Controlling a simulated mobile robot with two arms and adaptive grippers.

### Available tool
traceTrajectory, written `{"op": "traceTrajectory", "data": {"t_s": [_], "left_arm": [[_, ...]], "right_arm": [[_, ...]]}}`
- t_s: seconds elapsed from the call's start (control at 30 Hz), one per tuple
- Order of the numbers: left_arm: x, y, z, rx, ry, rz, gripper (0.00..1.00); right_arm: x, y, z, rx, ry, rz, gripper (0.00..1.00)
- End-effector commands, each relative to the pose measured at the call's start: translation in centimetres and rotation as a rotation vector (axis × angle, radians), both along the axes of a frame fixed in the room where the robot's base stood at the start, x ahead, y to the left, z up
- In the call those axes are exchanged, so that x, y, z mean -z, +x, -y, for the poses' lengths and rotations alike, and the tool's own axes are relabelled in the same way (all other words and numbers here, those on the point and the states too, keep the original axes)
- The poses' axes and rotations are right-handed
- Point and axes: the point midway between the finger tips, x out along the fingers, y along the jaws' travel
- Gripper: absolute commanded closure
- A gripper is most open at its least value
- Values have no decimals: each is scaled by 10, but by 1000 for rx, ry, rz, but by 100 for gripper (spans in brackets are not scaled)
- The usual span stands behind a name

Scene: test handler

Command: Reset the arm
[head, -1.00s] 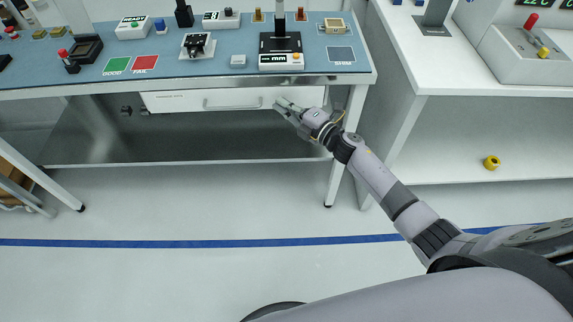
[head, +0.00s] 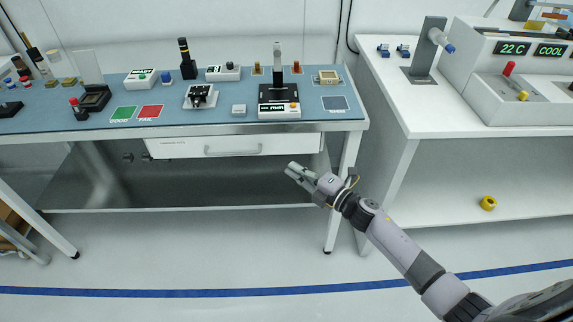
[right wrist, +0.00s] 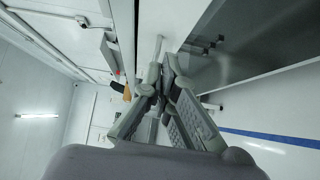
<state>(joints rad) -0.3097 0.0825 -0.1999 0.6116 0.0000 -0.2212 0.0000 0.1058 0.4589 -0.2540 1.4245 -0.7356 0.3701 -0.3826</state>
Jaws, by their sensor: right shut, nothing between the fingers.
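My right arm comes in from the lower right in the head view. Its gripper (head: 296,172) is shut and empty. It hangs in the air in front of the workbench, below and to the right of the closed white drawer (head: 231,145). In the right wrist view the gripper's fingertips (right wrist: 162,78) come together with nothing between them. My left gripper is not in any view.
A workbench with a blue mat (head: 217,115) holds a digital gauge (head: 279,111), a green pad (head: 123,113), a red pad (head: 149,111) and small fixtures. A white side bench (head: 400,105) stands right, with a yellow roll (head: 488,203) on its lower shelf. The floor in front is clear.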

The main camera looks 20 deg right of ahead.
Motion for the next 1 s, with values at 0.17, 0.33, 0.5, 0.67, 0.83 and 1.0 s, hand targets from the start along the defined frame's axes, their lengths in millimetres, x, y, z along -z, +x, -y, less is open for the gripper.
{"op": "traceTrajectory", "data": {"t_s": [0.17, 0.33, 0.5, 0.67, 0.83, 1.0], "left_arm": [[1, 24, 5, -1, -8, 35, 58], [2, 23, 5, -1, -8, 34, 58], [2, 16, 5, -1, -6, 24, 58], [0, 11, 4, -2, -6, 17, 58], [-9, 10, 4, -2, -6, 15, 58], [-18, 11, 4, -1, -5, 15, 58]], "right_arm": [[1, -28, 14, -2, -2, -1, 100], [0, -41, 22, -2, 0, 0, 100], [0, -45, 24, -2, 0, 0, 100], [19, -46, 31, 39, 41, -58, 100], [108, -67, 57, 223, 213, -309, 100], [222, -129, 77, 470, 409, -623, 100]]}}
